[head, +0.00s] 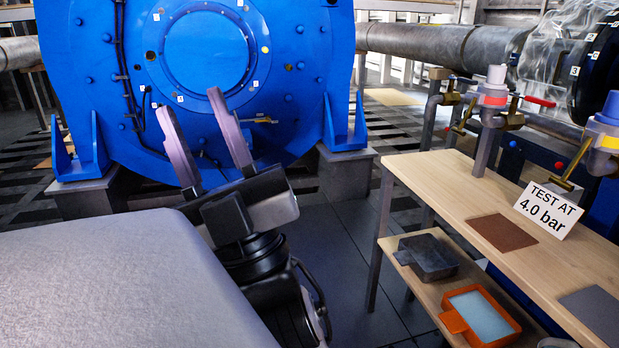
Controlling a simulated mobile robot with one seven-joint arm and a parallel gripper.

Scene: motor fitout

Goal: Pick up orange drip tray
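The orange drip tray (508,334) sits on the lower wooden shelf at the bottom right of the head view. It is a shallow open tray with a tab handle at its left and a pale blue surface inside. My gripper (188,98) is at the left centre of the view, pointing up in front of the big blue motor. Its two fingers are spread apart with nothing between them. It is well to the left of the tray and higher in the picture.
A dark grey tray (428,259) lies on the same lower shelf (400,272), behind the orange one. The blue motor (285,100) stands behind. Floor (345,260) is clear before the bench.

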